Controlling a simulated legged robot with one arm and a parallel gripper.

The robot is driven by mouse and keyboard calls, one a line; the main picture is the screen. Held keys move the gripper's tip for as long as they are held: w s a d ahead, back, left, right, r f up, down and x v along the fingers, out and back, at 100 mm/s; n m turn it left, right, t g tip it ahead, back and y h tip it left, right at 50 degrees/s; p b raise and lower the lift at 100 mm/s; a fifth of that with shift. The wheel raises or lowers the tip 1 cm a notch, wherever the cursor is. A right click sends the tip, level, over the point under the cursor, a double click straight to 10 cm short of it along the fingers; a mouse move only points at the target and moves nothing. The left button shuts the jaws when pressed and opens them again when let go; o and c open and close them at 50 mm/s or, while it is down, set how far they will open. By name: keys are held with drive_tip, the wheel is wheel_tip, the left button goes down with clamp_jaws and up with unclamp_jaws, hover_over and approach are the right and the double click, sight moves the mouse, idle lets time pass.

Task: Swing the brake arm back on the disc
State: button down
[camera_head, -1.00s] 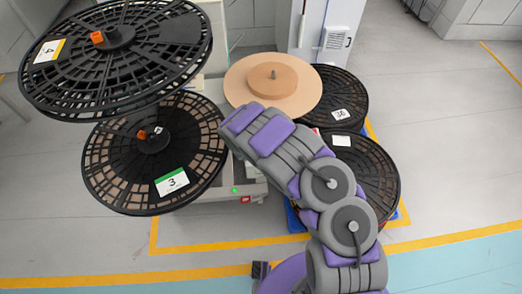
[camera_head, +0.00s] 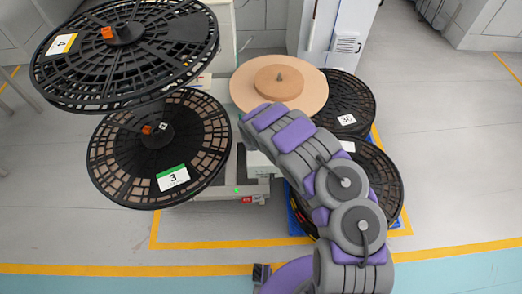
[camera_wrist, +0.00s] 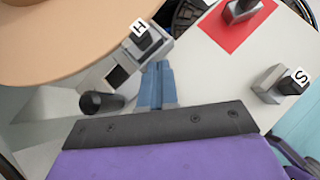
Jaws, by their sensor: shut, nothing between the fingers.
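A tan disc (camera_head: 245,88) with a smaller round hub on it lies behind the end of my arm in the head view. Its edge fills the upper left of the wrist view (camera_wrist: 60,35). Beside it is a grey metal bracket (camera_wrist: 100,76) with a dark block labelled H (camera_wrist: 143,38) and a black round-ended knob (camera_wrist: 98,103); these look like the brake arm, though I cannot be sure. My gripper (camera_wrist: 158,68) shows blue fingers, shut and empty, just right of the knob and below the H block. I cannot tell whether they touch the bracket. The head view hides the gripper.
A red patch (camera_wrist: 228,28) carries a dark post, and a block labelled S (camera_wrist: 285,83) stands at right. Black reels labelled 4 (camera_head: 165,50) and 3 (camera_head: 115,175) stand left. More black reels (camera_head: 385,180) are stacked right. Floor in front is clear.

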drive_tip(key=shift+w, duration=0.3)
drive_tip(key=shift+w+d+r, duration=0.15)
drive_tip(key=shift+r, duration=0.05)
idle(0.4)
